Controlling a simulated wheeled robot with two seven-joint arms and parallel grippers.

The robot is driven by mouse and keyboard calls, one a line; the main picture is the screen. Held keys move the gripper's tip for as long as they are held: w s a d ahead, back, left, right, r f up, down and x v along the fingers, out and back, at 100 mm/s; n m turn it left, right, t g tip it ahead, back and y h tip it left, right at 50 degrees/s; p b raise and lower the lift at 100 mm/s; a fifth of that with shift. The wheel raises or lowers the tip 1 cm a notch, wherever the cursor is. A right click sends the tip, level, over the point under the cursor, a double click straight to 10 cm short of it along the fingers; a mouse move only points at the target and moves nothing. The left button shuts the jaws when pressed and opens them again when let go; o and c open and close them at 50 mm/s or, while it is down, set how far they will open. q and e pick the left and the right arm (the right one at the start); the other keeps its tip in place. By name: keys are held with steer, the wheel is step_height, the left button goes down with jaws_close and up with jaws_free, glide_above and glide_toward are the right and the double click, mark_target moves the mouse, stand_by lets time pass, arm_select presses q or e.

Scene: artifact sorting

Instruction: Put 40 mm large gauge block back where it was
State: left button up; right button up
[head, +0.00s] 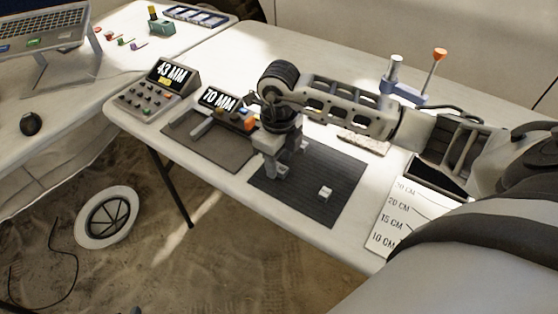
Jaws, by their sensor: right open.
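My right gripper (281,172) points down over the left part of a dark ribbed mat (300,208), its fingers apart. I see nothing clearly between the fingers. A small white block (325,194) lies on the same mat, to the right of the gripper and apart from it. I cannot read a size on it, so I cannot tell whether it is the 40 mm large gauge block. My left gripper is not in view.
A "43 MM" console (158,90) and a "70 MM" display (217,101) stand to the left, near a grey-brown mat (218,153) with a grey bar (202,131). A centimetre-marked card (392,216) lies right. A stand with an orange-topped rod (432,72) is behind my arm.

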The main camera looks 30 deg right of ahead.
mark_target(279, 167)
step_height(279, 167, up, 11)
stand_by(0.3)
stand_by(0.4)
